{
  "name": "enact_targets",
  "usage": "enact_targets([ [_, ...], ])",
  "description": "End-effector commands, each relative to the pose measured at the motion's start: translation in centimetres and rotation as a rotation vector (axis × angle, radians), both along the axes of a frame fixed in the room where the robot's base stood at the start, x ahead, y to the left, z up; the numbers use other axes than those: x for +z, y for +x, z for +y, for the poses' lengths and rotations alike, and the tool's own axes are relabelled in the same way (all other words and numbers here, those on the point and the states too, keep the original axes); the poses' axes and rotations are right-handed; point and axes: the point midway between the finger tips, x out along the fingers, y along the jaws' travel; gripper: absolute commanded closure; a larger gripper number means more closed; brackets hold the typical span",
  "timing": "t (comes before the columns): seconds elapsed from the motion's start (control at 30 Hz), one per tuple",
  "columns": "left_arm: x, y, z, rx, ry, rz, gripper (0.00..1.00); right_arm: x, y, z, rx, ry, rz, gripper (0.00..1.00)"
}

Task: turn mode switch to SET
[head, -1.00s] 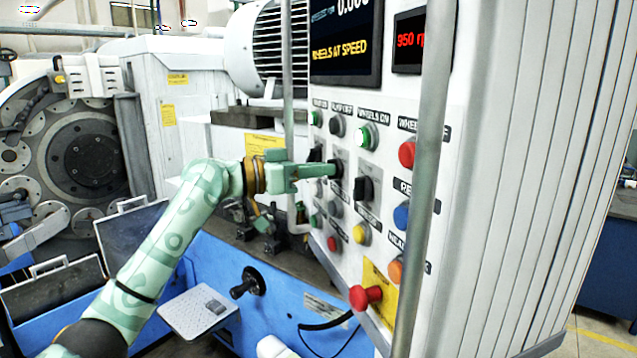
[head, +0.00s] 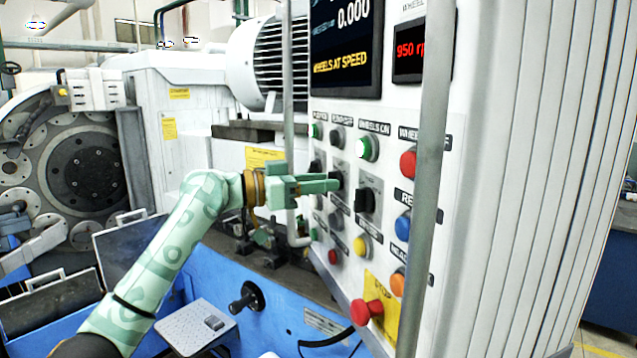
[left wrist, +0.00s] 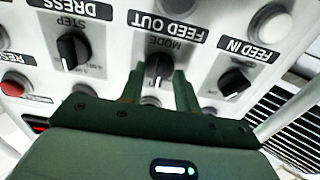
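The black MODE switch knob (left wrist: 159,68) shows upside down in the left wrist view, on the white control panel (left wrist: 110,55). Its position marks are too small to read. My left gripper (left wrist: 160,75) has one finger on each side of this knob, with a narrow gap visible on at least one side. In the head view my left gripper (head: 336,184) reaches the panel from the left, and its fingers largely cover the MODE switch. My right gripper is in neither view.
The FEED IN knob (left wrist: 234,82) and the DRESS STEP knob (left wrist: 72,50) flank the MODE switch. Push buttons surround them, including a green one (head: 368,148) and a red mushroom stop button (head: 366,311). A grey vertical post (head: 430,150) stands before the panel's right side.

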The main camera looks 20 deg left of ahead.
Motion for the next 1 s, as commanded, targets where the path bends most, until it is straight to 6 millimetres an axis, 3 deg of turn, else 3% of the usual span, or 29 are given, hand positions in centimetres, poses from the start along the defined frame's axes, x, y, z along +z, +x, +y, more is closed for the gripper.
enact_targets([
  [0.27, 0.0, -0.6, 0.9, 0.003, -0.001, -0.002, 0.68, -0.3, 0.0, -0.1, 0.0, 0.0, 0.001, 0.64],
  [0.7, -0.3, -7.1, 9.7, 0.004, 0.002, 0.001, 0.68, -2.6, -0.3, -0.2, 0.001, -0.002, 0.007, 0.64],
  [1.0, -0.1, -9.6, 12.9, 0.001, -0.001, 0.001, 0.68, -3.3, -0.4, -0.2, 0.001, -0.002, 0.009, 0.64],
])
